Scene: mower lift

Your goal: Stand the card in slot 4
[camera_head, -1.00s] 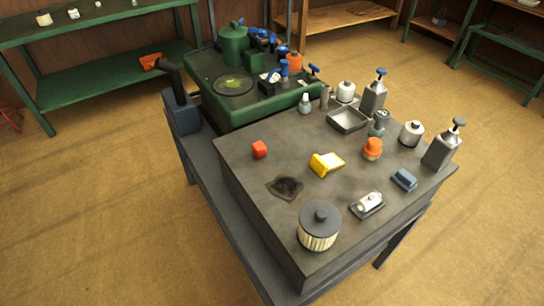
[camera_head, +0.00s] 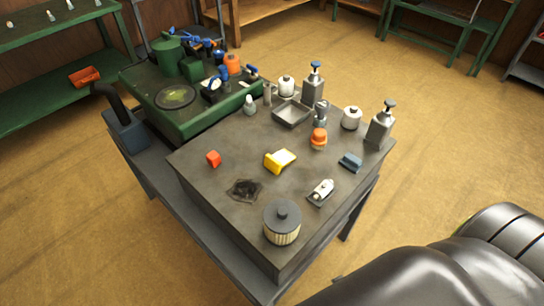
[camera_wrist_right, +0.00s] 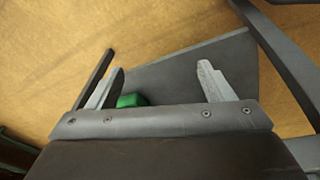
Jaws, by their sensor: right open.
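I cannot make out a card or a numbered slot in either view. In the right wrist view my right gripper (camera_wrist_right: 160,82) is open, its two pale fingers wide apart. A small green piece (camera_wrist_right: 131,100) shows by the base of the left-hand finger; I cannot tell what it is or whether it touches. A dark flat panel (camera_wrist_right: 180,72) lies beyond the fingers, with tan floor around it. Neither gripper shows in the head view, and my left gripper is out of sight.
A glossy black form (camera_head: 420,275) fills the lower right.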

